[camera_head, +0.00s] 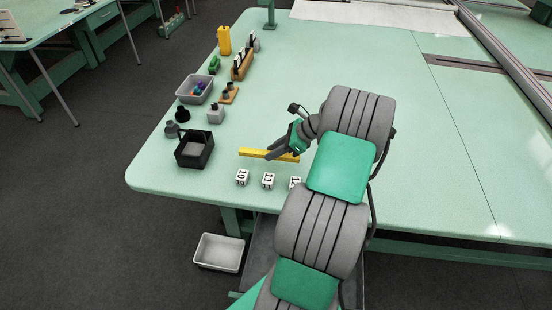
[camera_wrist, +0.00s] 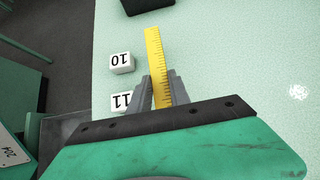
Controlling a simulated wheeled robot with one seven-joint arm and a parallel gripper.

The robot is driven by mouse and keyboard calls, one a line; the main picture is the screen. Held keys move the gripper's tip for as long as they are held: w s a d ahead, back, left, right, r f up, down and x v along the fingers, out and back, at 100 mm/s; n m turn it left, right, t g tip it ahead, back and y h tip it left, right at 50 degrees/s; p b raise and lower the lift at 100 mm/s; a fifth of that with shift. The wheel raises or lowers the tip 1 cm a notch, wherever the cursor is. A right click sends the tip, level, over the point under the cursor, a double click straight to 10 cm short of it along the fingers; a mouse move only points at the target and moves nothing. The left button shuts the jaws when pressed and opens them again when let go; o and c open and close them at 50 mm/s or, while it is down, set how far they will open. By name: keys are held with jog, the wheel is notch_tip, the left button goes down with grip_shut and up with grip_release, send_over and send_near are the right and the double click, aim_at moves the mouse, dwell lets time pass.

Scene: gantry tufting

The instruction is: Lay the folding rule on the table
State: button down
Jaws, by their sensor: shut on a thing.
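The folding rule (camera_head: 252,152) is a yellow bar with dark graduation marks, seen folded into one straight piece. My gripper (camera_head: 281,155) is shut on it, near its middle in the head view. In the wrist view the rule (camera_wrist: 154,50) stands out lengthwise between the two grey fingers of my gripper (camera_wrist: 160,88). The rule is low over the pale green table (camera_head: 420,180), near its front edge. I cannot tell whether it touches the tabletop. Its far end in the head view is partly behind my fingers and arm.
Several white numbered blocks (camera_head: 242,177) stand in front of the rule. The table right of my arm is clear. A pale tray (camera_head: 219,253) lies below.

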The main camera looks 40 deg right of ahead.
aim_at(275, 165)
jog(key=shift+w+d+f, duration=0.1)
jog(key=shift+d+f, duration=0.35)
jog(key=shift+f, duration=1.55)
jog(key=c, duration=1.2)
grip_release()
jog(key=shift+f, duration=0.15)
